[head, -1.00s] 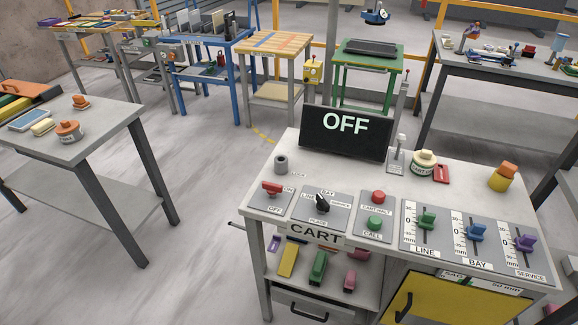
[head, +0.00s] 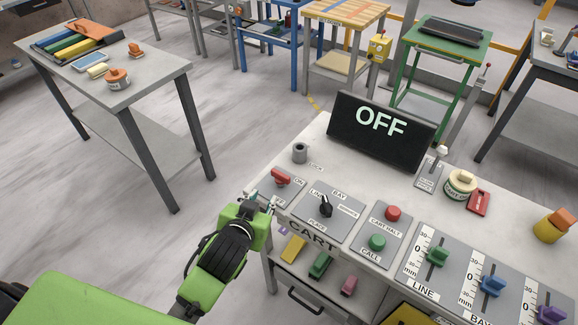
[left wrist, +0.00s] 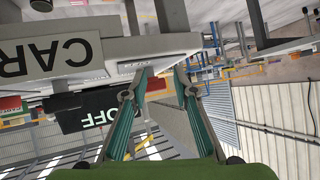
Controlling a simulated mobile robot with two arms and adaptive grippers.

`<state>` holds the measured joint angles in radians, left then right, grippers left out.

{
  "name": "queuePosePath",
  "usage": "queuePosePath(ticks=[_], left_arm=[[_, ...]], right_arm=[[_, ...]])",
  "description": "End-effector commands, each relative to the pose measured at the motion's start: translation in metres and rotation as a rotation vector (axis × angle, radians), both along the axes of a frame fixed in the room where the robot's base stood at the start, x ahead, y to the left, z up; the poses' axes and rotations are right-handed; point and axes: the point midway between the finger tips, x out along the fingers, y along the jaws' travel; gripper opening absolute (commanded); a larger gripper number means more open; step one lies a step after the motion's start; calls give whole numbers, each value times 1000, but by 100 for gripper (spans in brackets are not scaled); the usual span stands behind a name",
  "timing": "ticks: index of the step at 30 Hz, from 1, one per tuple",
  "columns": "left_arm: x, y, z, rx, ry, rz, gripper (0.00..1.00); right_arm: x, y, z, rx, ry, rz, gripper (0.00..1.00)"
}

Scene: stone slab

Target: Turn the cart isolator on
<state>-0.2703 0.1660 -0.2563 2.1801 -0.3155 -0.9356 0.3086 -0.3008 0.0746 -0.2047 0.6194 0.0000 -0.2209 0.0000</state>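The cart isolator is a small red handle (head: 281,176) on a grey plate marked ON, at the left end of the CART console (head: 325,125). The display (head: 381,131) behind it reads OFF, and also shows upside down in the left wrist view (left wrist: 100,108). My left gripper (head: 263,200) is just in front of the console's left edge, below and left of the red handle, apart from it. In the left wrist view its two fingers (left wrist: 162,74) are spread with nothing between them. The red handle is not clear there. My right gripper is not in view.
A black selector knob (head: 325,204), red (head: 393,213) and green (head: 377,242) buttons, and coloured sliders (head: 437,255) lie to the right of the isolator. A grey cylinder (head: 300,152) stands behind it. A side table (head: 150,80) is at left, with open floor between.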

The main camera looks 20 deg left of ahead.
Motion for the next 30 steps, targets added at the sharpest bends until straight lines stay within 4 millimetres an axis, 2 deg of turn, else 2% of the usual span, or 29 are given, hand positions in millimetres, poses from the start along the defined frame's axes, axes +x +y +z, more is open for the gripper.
queuePosePath(ticks=[1,5,11,14,16,18,21,24,26,27,29,30], left_arm=[[13,-3,11,0,-50,-7,26],[42,-14,45,-3,-189,-33,26],[87,-48,119,-13,-462,-127,26],[105,-79,171,-20,-640,-227,26],[112,-110,211,-22,-777,-335,26],[111,-146,248,-21,-907,-474,26],[98,-200,283,-8,-1041,-706,26],[77,-249,296,26,-1110,-966,26],[64,-274,293,58,-1115,-1129,26],[55,-288,287,86,-1101,-1239,26],[44,-303,272,135,-1055,-1400,26],[38,-310,258,174,-1007,-1502,26]], right_arm=[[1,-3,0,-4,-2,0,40],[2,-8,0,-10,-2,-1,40],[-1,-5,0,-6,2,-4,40],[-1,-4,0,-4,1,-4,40],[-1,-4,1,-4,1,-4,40],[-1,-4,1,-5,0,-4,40],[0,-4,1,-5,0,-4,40],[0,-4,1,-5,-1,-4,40],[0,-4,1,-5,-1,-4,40],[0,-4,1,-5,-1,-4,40],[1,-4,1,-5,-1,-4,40],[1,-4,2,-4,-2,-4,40]])
